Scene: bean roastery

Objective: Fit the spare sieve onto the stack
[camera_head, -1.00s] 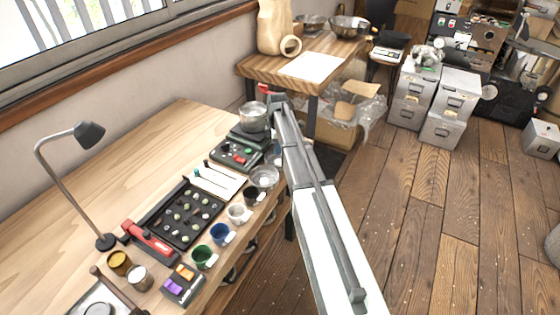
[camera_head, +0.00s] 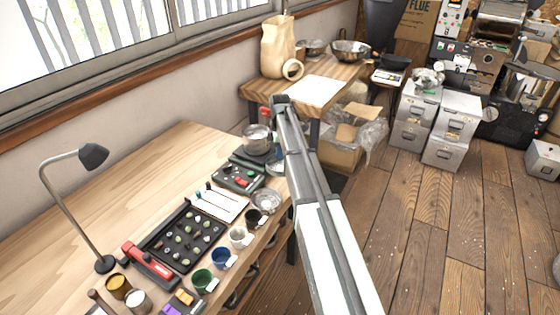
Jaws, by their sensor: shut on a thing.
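A round silver metal vessel (camera_head: 257,138) that looks like the sieve stack stands upright on a dark base at the far right corner of the workbench. My arm's grey forelink crosses just to its right. My gripper itself does not show; the arm's links hide whatever is beyond them. I cannot make out a spare sieve in its jaws. A shallow round silver dish (camera_head: 266,200) lies at the bench's right edge, nearer than the vessel. I cannot tell whether it is a sieve.
A control box (camera_head: 238,178) with coloured buttons sits in front of the vessel. A black tray (camera_head: 183,240), several cups and a lamp (camera_head: 92,157) occupy the wooden bench (camera_head: 140,180). A back table (camera_head: 262,90) holds a paper sack (camera_head: 279,47). Floor at right is open.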

